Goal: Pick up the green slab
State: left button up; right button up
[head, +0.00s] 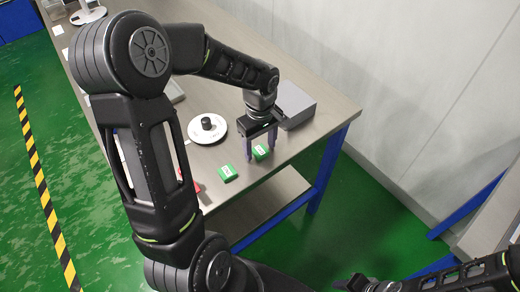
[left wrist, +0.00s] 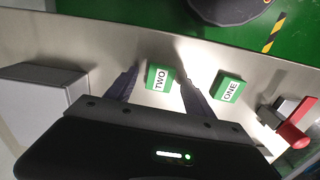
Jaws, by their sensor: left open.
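Two small green slabs with white labels lie on the grey table. The slab labelled TWO (left wrist: 158,77) lies between the spread fingers of my left gripper (left wrist: 160,84); it also shows in the head view (head: 261,152). The slab labelled ONE (left wrist: 229,87) lies to one side, outside the fingers, and shows in the head view (head: 228,173) nearer the table's front edge. My left gripper (head: 260,148) is open, pointing down over slab TWO, with no clear contact. My right gripper (head: 356,284) is partly seen at the bottom; its fingers are unclear.
A round white scale (head: 208,133) with a black weight (head: 208,122) stands left of the left gripper. A grey box (head: 293,104) is close behind it. A red-handled item (left wrist: 293,132) lies past slab ONE. The table's front edge is near the slabs.

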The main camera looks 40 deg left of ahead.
pick_arm(q)
jog(key=shift+f, duration=0.15)
jog(key=shift+c, duration=0.3)
grip_shut()
dwell(0.7)
